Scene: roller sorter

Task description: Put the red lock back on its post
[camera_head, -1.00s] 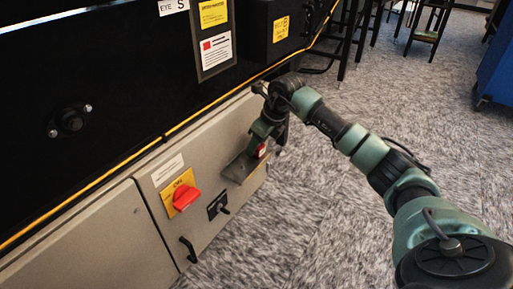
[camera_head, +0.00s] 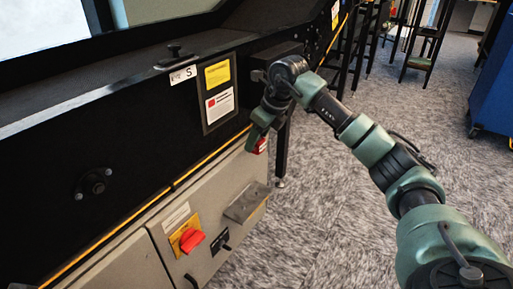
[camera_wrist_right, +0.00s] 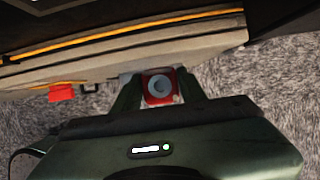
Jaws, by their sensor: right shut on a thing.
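My right gripper (camera_head: 258,142) is shut on the red lock (camera_head: 261,147), beside the upper edge of the grey cabinet front. In the right wrist view the red lock (camera_wrist_right: 159,87) sits between the two fingers, with a round pale grey part facing the camera. A short black post (camera_head: 175,51) on a flat base stands on the black ledge at upper left, above a white label (camera_head: 183,75). I cannot tell for certain that it is the lock's post. My left gripper is not in view.
A small grey metal shelf (camera_head: 246,203) juts from the cabinet and is empty. A red rotary switch (camera_head: 192,240) on a yellow plate and a black handle are left of it. Yellow and white signs (camera_head: 219,90) hang on the black panel.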

